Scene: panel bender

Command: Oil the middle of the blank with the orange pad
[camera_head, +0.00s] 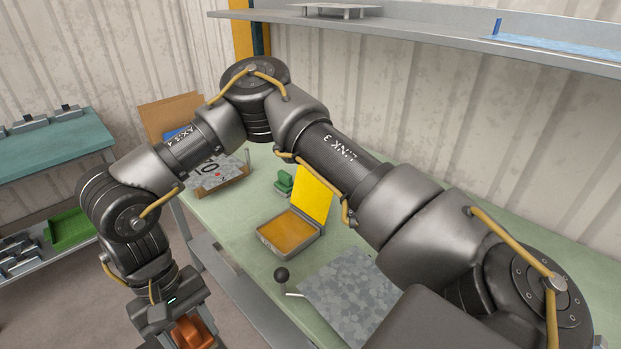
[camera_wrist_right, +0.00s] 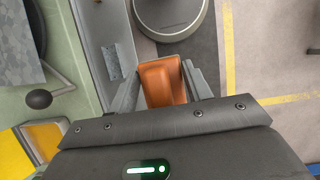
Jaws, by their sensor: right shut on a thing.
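The orange pad (camera_head: 192,332) is between the fingers of my right gripper (camera_head: 180,322) at the bottom left of the head view. The right wrist view shows my right gripper (camera_wrist_right: 163,90) shut on the orange pad (camera_wrist_right: 162,80), clear of the table's front edge. The blank, a grey mottled sheet (camera_head: 350,285), lies on the green table, partly hidden by my right arm. A corner of the blank (camera_wrist_right: 14,40) shows at the upper left of the right wrist view. My left gripper is not in view.
An open tin (camera_head: 290,235) with an amber pad inside and a raised yellow lid stands behind the blank. A black-ball lever (camera_head: 281,274) sticks out beside the blank. A green block (camera_head: 284,182) and a box with grey sheets (camera_head: 218,172) stand farther back. A shelf (camera_head: 450,42) overhangs.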

